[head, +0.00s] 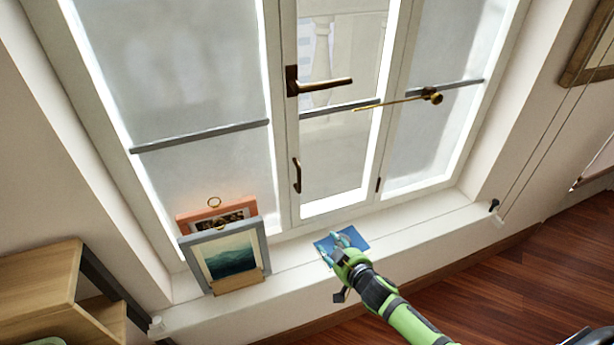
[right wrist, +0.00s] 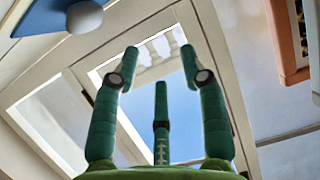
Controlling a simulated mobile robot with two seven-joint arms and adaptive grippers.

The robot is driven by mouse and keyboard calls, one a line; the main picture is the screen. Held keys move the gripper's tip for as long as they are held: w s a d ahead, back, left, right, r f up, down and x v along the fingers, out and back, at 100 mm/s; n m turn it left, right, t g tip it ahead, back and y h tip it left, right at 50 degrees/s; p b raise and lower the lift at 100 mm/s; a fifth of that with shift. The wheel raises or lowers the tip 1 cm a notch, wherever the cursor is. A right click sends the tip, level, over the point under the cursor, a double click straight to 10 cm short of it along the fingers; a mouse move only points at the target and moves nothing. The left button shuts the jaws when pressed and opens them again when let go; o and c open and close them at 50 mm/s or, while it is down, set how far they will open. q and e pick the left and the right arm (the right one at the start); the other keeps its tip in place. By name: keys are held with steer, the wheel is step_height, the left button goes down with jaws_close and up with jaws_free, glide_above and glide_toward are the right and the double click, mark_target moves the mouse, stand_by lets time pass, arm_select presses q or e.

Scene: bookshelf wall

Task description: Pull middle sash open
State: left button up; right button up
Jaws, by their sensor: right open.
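The middle sash (head: 333,150) stands between two side panes, and a balustrade shows outside through it. I cannot tell whether it is fully shut or slightly ajar. A dark bronze lever handle (head: 322,86) sits high on its left stile, and a small curved pull (head: 297,175) sits lower down. My right gripper (head: 343,240) is open and empty over the sill, below and to the right of the pull and apart from it. In the right wrist view its spread green fingers (right wrist: 160,62) point up toward the window. My left gripper is not in view.
A blue flat item (head: 358,242) lies on the sill (head: 410,228) beneath my right gripper. Picture frames (head: 232,255) stand at the sill's left. A thin rod with a brass knob (head: 432,96) crosses the right pane. A wooden shelf (head: 40,285) is at lower left.

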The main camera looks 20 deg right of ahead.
mark_target(300, 171)
steer(key=w+a+r+t+y+b, duration=0.1)
steer(key=w+a+r+t, duration=0.1)
steer(key=r, duration=0.7)
steer(key=w+a+r+t+y, duration=0.1)
steer(key=w+r+t+y, duration=0.15)
steer(key=r, duration=0.65)
steer(key=shift+n+h, duration=0.35)
steer(key=shift+n, duration=0.05)
steer(key=x, duration=0.7)
steer(key=shift+w+a+r+p, duration=0.1)
steer(key=shift+a+r+p, duration=0.15)
steer(key=shift+p, duration=0.1)
steer(key=shift+c, duration=0.4)
steer(key=c, duration=0.7)
steer(key=shift+f, duration=0.1)
jaws_close()
